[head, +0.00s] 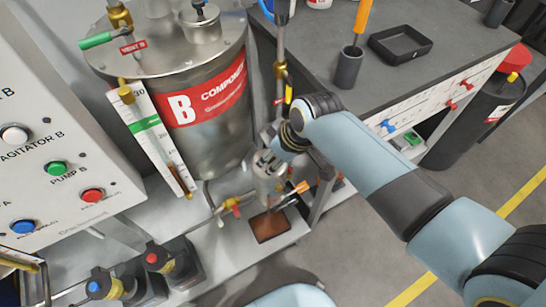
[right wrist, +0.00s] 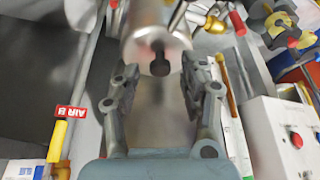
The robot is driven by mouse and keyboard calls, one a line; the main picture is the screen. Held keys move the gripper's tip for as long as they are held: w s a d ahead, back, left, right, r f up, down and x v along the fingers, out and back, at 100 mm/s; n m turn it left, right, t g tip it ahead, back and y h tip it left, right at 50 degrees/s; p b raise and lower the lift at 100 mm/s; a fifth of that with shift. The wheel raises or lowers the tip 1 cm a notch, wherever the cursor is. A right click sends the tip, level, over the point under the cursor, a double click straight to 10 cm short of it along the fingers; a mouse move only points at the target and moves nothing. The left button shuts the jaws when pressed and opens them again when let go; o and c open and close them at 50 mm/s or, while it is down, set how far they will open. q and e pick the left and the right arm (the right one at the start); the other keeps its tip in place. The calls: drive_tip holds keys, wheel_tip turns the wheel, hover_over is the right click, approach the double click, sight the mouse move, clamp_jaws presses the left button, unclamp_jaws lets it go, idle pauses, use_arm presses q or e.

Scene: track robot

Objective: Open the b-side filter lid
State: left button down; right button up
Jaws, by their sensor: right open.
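A small metal cylinder, which looks like the b-side filter (head: 268,184), stands right of the large tank marked B in the head view. My right gripper (head: 268,158) is over its top, and my arm hides part of it. In the right wrist view, a shiny metal cylinder (right wrist: 152,32) with a dark slot or knob at its near end lies just beyond the fingertips. My right gripper (right wrist: 160,85) is open, one finger on each side, with nothing clearly held between them. Whether the fingers touch the lid cannot be told. My left gripper is not in view.
The large steel tank (head: 212,120) stands close left of the gripper. A valve with an orange handle (head: 301,187) and a brown-filled tray (head: 270,226) are near the filter. A grey bench (head: 330,30) stands behind. A control panel (head: 60,140) is at left.

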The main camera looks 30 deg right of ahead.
drive_tip(key=shift+w+a+f, duration=0.1)
drive_tip(key=shift+w+f, duration=0.05)
drive_tip(key=shift+f, duration=0.25)
drive_tip(key=shift+c, duration=0.4)
clamp_jaws()
